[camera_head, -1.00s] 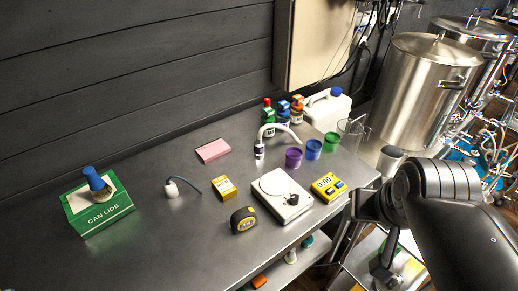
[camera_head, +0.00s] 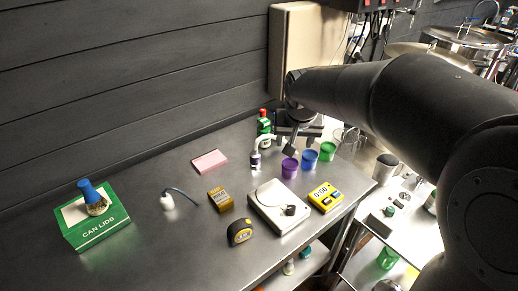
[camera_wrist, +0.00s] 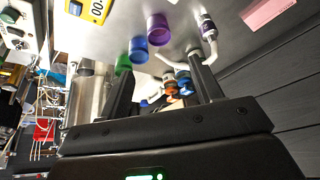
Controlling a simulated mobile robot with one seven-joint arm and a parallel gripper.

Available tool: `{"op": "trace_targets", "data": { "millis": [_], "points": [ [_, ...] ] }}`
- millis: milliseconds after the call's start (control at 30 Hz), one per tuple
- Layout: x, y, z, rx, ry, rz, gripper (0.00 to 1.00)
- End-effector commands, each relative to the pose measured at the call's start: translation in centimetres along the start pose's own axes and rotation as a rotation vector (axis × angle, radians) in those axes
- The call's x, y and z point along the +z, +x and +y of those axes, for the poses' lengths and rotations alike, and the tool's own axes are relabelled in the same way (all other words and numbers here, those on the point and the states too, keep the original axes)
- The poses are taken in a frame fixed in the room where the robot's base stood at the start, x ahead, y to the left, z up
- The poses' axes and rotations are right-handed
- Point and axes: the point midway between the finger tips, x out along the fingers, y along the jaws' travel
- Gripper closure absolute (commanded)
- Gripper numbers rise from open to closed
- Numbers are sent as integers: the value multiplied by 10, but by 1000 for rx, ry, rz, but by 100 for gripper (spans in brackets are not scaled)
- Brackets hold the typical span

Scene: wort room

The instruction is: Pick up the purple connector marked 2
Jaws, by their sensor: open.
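The purple connector (camera_head: 255,161) stands on the steel table with a white curved hose coming off it. It also shows near the top right of the wrist view (camera_wrist: 207,27), where its mark is too small to read. My gripper (camera_head: 298,147) is open and empty, above the back right of the table, to the right of the connector and apart from it. In the wrist view both fingers stand apart with nothing held between them (camera_wrist: 163,66). The arm and gripper hide part of the bottles behind.
Purple (camera_head: 290,168), blue (camera_head: 309,160) and green (camera_head: 327,151) cups stand right of the connector. Bottles (camera_head: 264,124) stand behind it. A pink pad (camera_head: 209,161) lies to its left; a white scale (camera_head: 278,206) and yellow timer (camera_head: 325,197) are in front.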

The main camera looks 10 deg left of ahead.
Motion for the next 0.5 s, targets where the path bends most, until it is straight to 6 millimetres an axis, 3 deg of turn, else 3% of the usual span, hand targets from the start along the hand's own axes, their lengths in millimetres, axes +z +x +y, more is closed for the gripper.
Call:
{"op": "trace_targets", "data": {
  "millis": [100,300,500],
  "points": [
    [-21,36,-34,-2,-17,-14,40],
    [-44,87,-84,-4,-37,-21,40],
    [-51,114,-109,-5,-45,-23,40]
  ]
}}
